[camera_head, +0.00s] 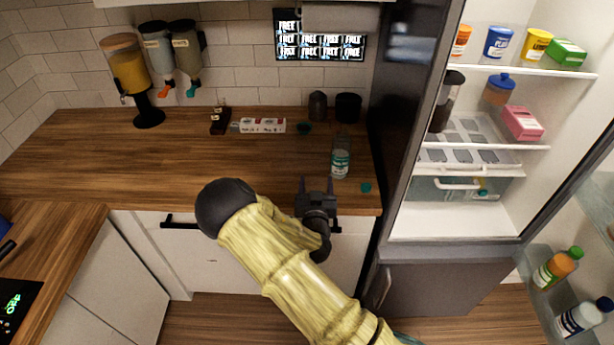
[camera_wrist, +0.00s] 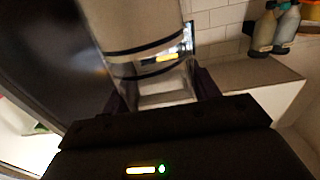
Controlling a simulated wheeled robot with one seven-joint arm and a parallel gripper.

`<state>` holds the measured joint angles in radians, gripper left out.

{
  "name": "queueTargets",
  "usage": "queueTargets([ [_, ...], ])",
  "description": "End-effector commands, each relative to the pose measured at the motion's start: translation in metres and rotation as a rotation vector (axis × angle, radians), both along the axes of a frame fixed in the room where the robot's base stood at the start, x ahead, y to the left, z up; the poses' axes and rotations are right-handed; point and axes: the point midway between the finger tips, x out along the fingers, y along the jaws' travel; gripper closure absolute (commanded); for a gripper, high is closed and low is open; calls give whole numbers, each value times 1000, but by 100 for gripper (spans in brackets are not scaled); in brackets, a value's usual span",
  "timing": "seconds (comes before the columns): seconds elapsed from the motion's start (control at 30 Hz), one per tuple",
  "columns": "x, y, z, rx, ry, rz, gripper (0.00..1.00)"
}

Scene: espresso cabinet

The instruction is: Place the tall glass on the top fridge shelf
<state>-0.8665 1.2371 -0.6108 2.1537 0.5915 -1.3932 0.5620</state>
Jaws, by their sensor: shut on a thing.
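The tall glass (camera_wrist: 150,60) is a clear cylinder with dark rings near its base, large in the wrist view. The fridge stands open at the right. Its top shelf (camera_head: 520,69) holds an orange tub (camera_head: 461,41), a blue tub (camera_head: 498,42), a yellow tub (camera_head: 536,44) and a green box (camera_head: 567,53), spread along it.
A clear labelled bottle (camera_head: 340,157) and a teal cap (camera_head: 366,187) are on the counter (camera_head: 200,165) near my gripper. The dark fridge side (camera_head: 407,90) stands between counter and shelves. The open fridge door holds bottles (camera_head: 557,268). A lower shelf holds a pink box (camera_head: 523,123).

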Motion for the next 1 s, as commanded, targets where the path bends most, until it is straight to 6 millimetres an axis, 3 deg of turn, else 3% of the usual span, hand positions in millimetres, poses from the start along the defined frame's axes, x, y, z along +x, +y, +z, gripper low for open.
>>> queueTargets([
  [0.27, -20, -42, -38, -10, -1, -1, 85],
  [0.6, -65, -102, -88, -5, 17, 36, 85],
  [1.0, -76, -112, -96, 4, 24, 50, 85],
])
